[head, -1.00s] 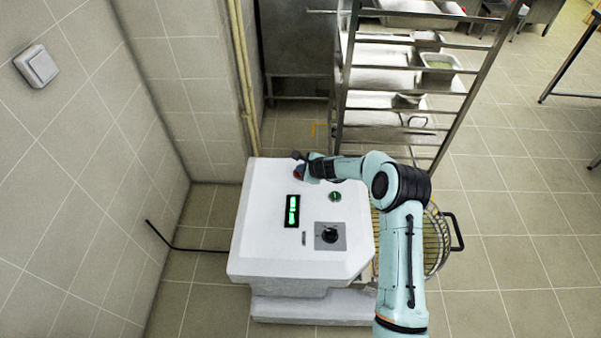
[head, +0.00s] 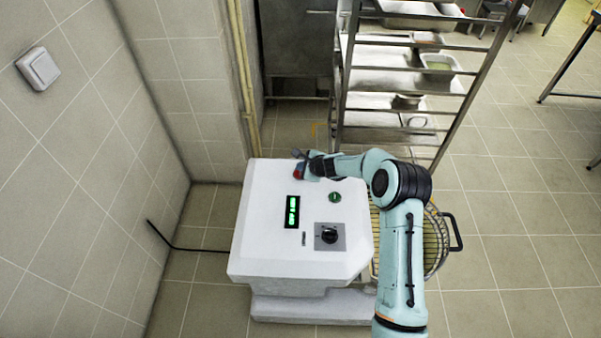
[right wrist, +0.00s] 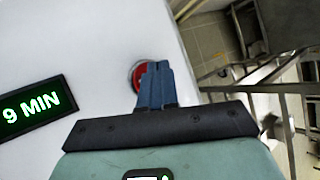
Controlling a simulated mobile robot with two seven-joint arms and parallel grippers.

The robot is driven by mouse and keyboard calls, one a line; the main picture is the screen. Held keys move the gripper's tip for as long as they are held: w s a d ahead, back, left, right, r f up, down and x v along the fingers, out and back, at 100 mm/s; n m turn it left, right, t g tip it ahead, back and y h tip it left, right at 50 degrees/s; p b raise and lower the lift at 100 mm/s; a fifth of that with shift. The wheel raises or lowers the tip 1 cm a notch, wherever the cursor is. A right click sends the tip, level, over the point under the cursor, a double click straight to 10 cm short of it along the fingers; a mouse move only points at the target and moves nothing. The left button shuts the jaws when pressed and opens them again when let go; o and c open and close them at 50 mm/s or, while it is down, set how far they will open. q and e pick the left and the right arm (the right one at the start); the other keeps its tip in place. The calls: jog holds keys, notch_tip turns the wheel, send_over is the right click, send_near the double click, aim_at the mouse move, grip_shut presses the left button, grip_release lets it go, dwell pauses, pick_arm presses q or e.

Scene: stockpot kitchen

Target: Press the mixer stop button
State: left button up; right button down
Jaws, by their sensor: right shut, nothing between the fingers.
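The white mixer housing (head: 265,225) stands by the tiled wall in the head view. The red stop button (head: 299,172) is at its far edge, partly hidden by my right gripper (head: 298,156). In the right wrist view the red button (right wrist: 136,74) shows behind the fingertips of my right gripper (right wrist: 155,68). The fingers are shut together with nothing between them and overlap the button in that view. I cannot tell whether they touch it. A green button (head: 335,197) and a black dial (head: 329,236) are on the panel. My left gripper is not in view.
The lit green display (head: 292,212) also shows in the right wrist view (right wrist: 33,106), reading 9 MIN. A wire-guarded bowl (head: 437,240) is right of the housing. A metal rack (head: 400,90) stands behind. A wall switch (head: 38,69) is at left.

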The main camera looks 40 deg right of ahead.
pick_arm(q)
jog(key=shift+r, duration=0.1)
pick_arm(e)
jog(key=shift+r, duration=0.1)
jog(key=shift+r+p, duration=1.5)
jog(key=shift+r, duration=0.95)
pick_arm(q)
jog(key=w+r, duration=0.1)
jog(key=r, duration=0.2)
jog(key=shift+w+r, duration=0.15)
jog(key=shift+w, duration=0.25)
pick_arm(e)
jog(key=shift+f, duration=0.1)
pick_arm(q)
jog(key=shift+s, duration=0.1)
